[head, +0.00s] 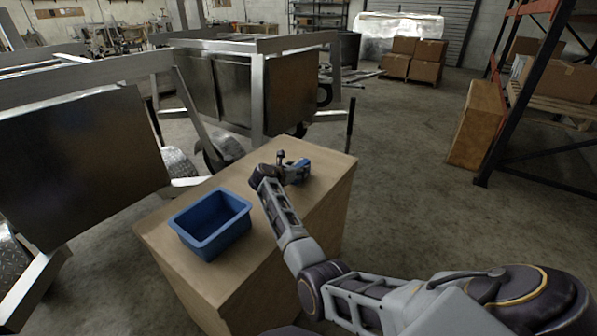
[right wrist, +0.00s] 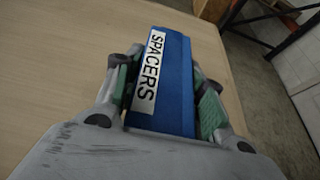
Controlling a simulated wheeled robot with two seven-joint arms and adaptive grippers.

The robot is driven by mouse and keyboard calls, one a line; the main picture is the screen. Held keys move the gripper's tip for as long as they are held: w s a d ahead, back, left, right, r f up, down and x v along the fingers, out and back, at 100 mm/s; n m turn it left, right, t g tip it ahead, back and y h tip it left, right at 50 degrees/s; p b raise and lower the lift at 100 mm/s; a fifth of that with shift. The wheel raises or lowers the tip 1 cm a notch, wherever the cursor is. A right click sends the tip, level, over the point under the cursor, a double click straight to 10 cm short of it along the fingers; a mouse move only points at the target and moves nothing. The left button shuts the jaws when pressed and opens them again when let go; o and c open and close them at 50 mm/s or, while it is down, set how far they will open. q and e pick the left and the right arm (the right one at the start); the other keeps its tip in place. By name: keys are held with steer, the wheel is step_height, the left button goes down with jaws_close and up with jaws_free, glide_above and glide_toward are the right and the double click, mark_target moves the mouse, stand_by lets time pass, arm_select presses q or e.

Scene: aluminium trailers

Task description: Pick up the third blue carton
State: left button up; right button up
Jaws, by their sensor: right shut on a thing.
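A blue carton (right wrist: 172,85) with a white label reading SPACERS fills the middle of the right wrist view. My right gripper (right wrist: 166,95) is shut on it, one green-padded finger on each side. In the head view, the blue carton (head: 303,166) shows small at the far part of the wooden table, partly hidden by my right gripper (head: 286,168). I cannot tell whether the carton touches the tabletop. My left gripper is not in view.
A blue open bin (head: 211,222) stands on the near left of the wooden table (head: 325,172); its visible inside looks empty. Metal trailers (head: 245,85) stand behind and to the left. An orange rack (head: 535,80) stands right, with open concrete floor between.

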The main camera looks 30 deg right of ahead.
mark_target(298, 164)
steer(key=shift+r, duration=0.5)
step_height(298, 164, up, 5)
steer(key=shift+f+p, duration=0.2)
steer(key=shift+p, duration=0.3)
step_height(298, 164, up, 3)
steer(key=shift+r, duration=0.1)
steer(key=shift+r+p, duration=0.3)
steer(key=shift+r, duration=0.2)
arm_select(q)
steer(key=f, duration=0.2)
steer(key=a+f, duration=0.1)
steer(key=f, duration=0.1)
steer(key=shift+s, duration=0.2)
arm_select(e)
steer(key=shift+r, duration=0.1)
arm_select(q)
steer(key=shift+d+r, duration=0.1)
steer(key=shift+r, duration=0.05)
